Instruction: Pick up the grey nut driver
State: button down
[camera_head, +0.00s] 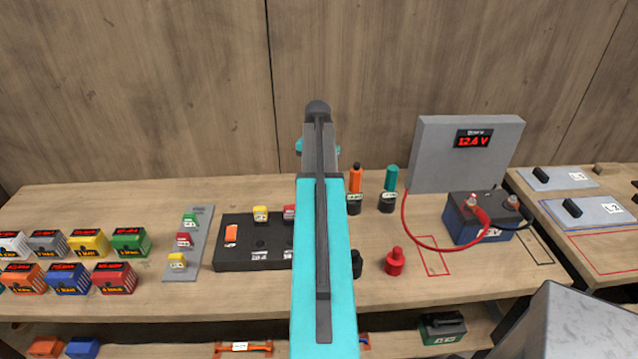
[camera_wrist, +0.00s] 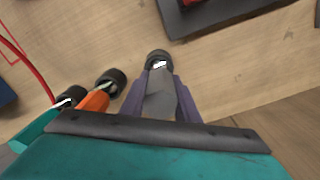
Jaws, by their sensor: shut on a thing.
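The grey nut driver (camera_wrist: 160,97) shows in the wrist view, between the two purple fingers of my gripper (camera_wrist: 161,84). The fingers are shut on its grey handle. A black round holder (camera_wrist: 158,57) with a white label is at the driver's far end; I cannot tell whether the driver still sits in it. In the head view my teal arm hides the driver and the gripper.
An orange driver (camera_head: 355,178) and a teal driver (camera_head: 392,178) stand in black holders just right of my arm. Further right are a red knob (camera_head: 395,262), a battery (camera_head: 480,220) and a grey meter panel (camera_head: 440,155). A black tray (camera_head: 235,262) lies left.

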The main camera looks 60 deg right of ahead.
notch_tip(320, 180, up, 8)
jog(key=p, duration=0.4)
jog(key=shift+f, duration=0.2)
jog(key=shift+r+p, duration=0.4)
jog(key=shift+r, duration=0.6)
jog(key=shift+s, duration=0.1)
